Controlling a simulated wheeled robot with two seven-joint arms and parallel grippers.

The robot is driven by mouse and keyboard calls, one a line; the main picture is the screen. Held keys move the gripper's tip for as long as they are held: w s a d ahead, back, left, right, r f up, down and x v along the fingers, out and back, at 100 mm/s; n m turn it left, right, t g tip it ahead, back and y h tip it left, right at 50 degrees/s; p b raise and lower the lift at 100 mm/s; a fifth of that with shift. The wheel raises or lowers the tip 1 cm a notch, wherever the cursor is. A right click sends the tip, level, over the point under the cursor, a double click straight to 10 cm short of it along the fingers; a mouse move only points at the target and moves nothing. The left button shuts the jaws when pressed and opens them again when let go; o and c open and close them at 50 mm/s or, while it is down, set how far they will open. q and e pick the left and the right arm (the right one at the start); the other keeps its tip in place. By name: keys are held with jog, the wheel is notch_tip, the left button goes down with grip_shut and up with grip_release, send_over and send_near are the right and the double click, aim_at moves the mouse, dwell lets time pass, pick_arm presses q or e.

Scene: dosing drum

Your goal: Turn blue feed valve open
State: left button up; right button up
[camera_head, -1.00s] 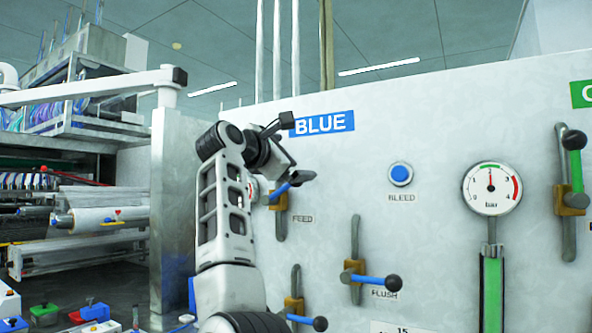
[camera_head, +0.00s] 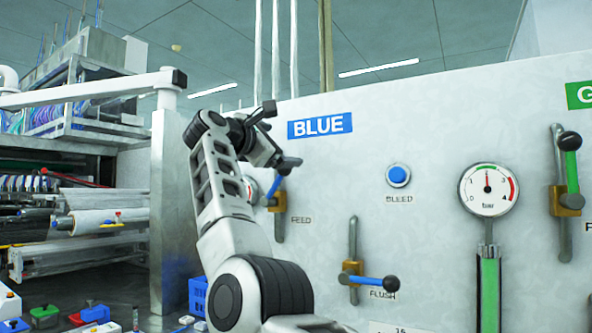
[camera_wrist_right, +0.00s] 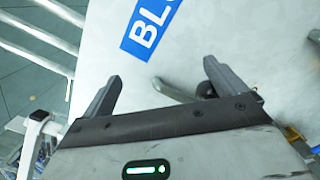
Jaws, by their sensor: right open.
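The blue feed valve is on the pale panel under the BLUE sign, above the FEED label. Its blue lever (camera_head: 274,187) slants steeply up to the right from the brass body (camera_head: 275,204) on a vertical grey pipe. My right gripper (camera_head: 284,163) is at the lever's upper end and hides its knob in the head view. In the right wrist view the right gripper (camera_wrist_right: 163,72) is open, its fingers spread. A dark knob (camera_wrist_right: 205,89) shows between them, close to the right finger; I cannot tell whether they touch. My left gripper is not in view.
The flush valve (camera_head: 352,275), with a level blue lever, is below right. The bleed button (camera_head: 398,175) and a pressure gauge (camera_head: 489,189) are farther right. A green-levered valve (camera_head: 568,185) is at the right edge. A metal post (camera_head: 170,210) stands left of my arm.

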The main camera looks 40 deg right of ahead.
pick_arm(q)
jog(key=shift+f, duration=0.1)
pick_arm(e)
jog(key=shift+n+t+y, duration=0.4)
jog(key=w+f, duration=0.1)
jog(key=w+a+f, duration=0.1)
jog(key=w+f, duration=0.1)
jog(key=shift+a+f, duration=0.25)
jog(key=shift+w+r, duration=0.1)
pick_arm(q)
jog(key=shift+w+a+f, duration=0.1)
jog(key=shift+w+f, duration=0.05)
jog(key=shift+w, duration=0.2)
pick_arm(e)
jog(key=shift+w+a, duration=0.2)
jog(key=shift+w, duration=1)
jog(key=shift+s, duration=0.1)
